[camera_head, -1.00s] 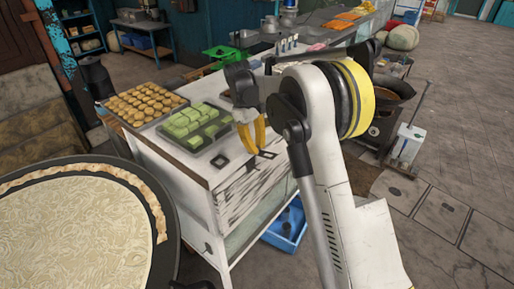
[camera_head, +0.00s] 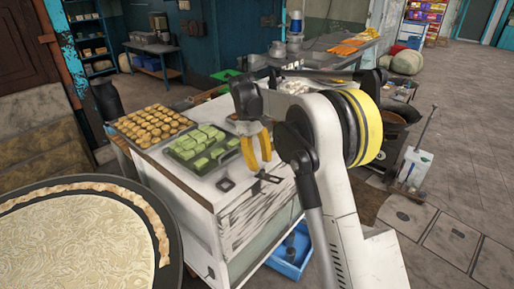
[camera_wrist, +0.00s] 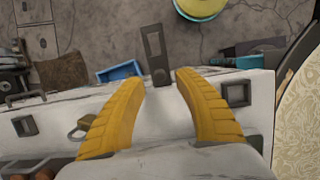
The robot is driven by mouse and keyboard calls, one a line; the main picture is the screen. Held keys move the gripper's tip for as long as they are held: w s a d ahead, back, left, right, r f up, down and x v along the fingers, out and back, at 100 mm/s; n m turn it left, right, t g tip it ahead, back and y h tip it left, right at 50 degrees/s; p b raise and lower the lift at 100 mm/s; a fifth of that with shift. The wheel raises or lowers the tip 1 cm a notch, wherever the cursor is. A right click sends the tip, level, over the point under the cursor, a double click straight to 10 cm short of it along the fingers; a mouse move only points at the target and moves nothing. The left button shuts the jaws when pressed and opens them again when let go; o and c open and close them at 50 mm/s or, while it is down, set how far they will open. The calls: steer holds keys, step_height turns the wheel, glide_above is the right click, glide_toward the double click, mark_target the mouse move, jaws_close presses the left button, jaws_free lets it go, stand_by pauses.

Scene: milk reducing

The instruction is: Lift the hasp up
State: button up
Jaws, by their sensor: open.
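The hasp (camera_wrist: 154,52) is a dark slotted metal plate in the wrist view, sticking out past the edge of the white counter (camera_wrist: 160,118). It appears between the two yellow fingertips of my gripper (camera_wrist: 160,75), with a gap on each side. My gripper is open and empty. In the head view, my gripper (camera_head: 256,150) points down over the counter's front edge, near a dark fitting (camera_head: 269,177) that appears to be the hasp's mount.
Trays of round pastries (camera_head: 150,124) and green blocks (camera_head: 202,148) stand on the counter. A square metal fitting (camera_head: 226,184) is set in its top. A large pan (camera_head: 170,262) is at front left. A blue bin (camera_head: 290,258) sits below the counter.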

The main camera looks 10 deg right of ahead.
steer(key=v, duration=0.8)
steer(key=shift+r, duration=0.25)
steer(key=s+d+m+t+y+b, duration=0.15)
steer(key=s+m+t+b, duration=0.45)
steer(key=s, duration=1.1)
steer(key=s+f+m+t+b, duration=0.1)
steer(key=s+f+t+b, duration=0.2)
steer(key=s+f, duration=1.1)
steer(key=s+b, duration=0.2)
steer(key=b, duration=0.1)
steer(key=shift+d+t, duration=0.3)
steer(key=shift+t, duration=0.1)
